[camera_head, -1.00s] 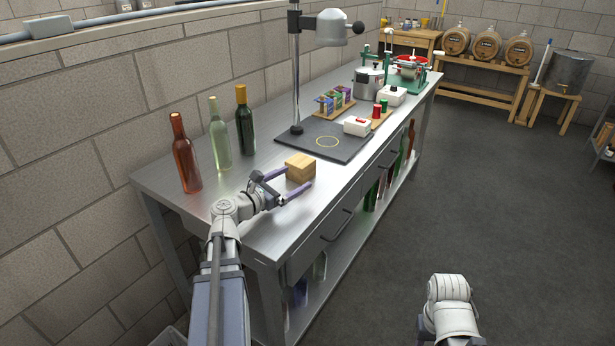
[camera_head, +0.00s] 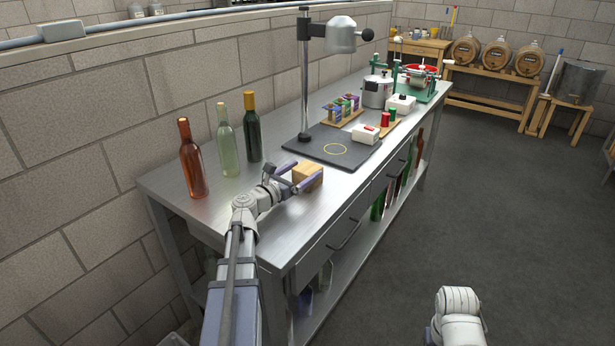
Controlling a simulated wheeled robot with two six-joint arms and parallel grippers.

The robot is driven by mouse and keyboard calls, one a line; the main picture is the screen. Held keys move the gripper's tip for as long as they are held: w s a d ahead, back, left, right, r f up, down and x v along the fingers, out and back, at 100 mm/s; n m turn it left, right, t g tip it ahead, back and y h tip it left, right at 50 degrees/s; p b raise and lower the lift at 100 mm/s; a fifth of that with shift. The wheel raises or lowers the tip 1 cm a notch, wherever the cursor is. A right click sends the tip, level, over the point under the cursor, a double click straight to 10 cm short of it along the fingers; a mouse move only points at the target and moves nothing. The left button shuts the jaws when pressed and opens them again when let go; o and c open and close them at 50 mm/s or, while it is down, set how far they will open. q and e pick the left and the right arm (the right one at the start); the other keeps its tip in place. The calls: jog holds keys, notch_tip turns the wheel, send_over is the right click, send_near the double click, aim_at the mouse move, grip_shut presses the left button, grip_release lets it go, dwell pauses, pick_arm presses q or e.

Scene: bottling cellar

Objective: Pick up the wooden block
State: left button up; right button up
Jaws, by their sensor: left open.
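The wooden block (camera_head: 309,172) is a light tan cube on the metal workbench (camera_head: 225,212), near its front edge and just in front of the black stand base. My left gripper (camera_head: 308,171) is open at the block, with one purple finger at its far left side and the other along its near side. The near finger hides part of the block's lower face. I cannot tell whether either finger touches it. Only a white link of my right arm shows at the bottom right; its gripper is out of view.
A stand with a black base (camera_head: 325,150) and a white box (camera_head: 367,134) are behind the block.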

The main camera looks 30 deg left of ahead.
aim_at(312, 164)
pick_arm(q)
jog(key=shift+w+d+f, duration=0.1)
jog(key=shift+w+d, duration=0.05)
jog(key=shift+w, duration=1.15)
jog(key=shift+w+d+f, duration=0.1)
jog(key=shift+w+d, duration=0.05)
jog(key=shift+w, duration=1.15)
jog(key=shift+c, duration=0.4)
jog(key=c, duration=1.2)
jog(key=shift+o, duration=0.2)
jog(key=shift+r, duration=0.1)
notch_tip(312, 164, up, 10)
jog(key=p, duration=0.9)
jog(key=shift+p, duration=0.4)
